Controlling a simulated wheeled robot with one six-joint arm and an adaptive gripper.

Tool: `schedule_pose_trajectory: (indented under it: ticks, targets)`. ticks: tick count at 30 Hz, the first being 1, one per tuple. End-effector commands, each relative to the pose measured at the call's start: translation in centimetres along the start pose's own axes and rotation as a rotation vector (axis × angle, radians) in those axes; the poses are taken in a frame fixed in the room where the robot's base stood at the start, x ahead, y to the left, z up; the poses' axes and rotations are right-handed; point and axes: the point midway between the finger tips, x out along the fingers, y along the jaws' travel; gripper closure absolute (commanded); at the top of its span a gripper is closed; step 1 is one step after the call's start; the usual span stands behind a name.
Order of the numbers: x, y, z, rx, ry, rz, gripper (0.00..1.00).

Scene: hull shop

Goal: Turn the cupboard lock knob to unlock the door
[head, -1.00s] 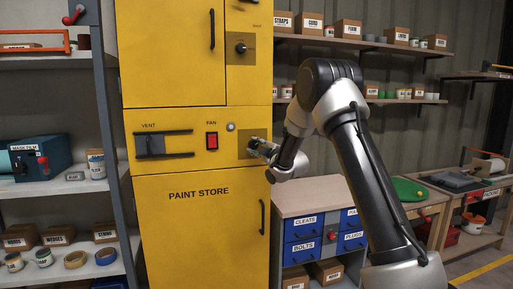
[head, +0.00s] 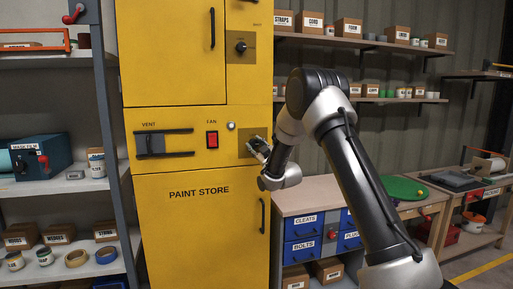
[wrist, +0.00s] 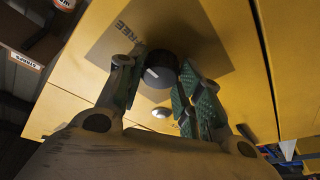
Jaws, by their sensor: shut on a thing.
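The yellow cupboard (head: 150,95) marked PAINT STORE stands at centre left. My gripper (head: 256,146) is at its right edge, level with the red fan switch. In the wrist view a round dark knob (wrist: 160,68) with a pale mark sits on a brownish plate (wrist: 200,42) lettered FREE. My gripper (wrist: 161,72) has one finger on each side of this knob and is shut on it. In the head view the gripper hides most of this knob. The lower door (head: 195,235) looks closed, with a dark handle (head: 263,216).
A second dark knob (head: 241,47) is on the upper panel, beside the upper door (head: 170,50). A vent slide (head: 152,145) and red fan switch (head: 212,140) are left of my gripper. A drawer bench (head: 305,196) stands to the right, shelves at far left.

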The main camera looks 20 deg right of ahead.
Motion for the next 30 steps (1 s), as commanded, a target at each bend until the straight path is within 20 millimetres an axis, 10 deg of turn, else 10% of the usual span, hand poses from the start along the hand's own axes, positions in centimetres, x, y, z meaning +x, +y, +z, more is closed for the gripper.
schedule_pose_trajectory:
  ticks: [12, 13, 17, 30]
  targets:
    - [-0.1, -0.1, 0.2, 0.008, -0.003, 0.001, 0.88]
    - [-0.1, -0.1, 0.2, 0.008, -0.003, 0.001, 0.63]
    - [-0.1, -0.1, 0.1, 0.007, -0.002, 0.001, 0.43]
    - [-1.3, 0.0, 0.1, 0.007, -0.002, 0.001, 0.43]
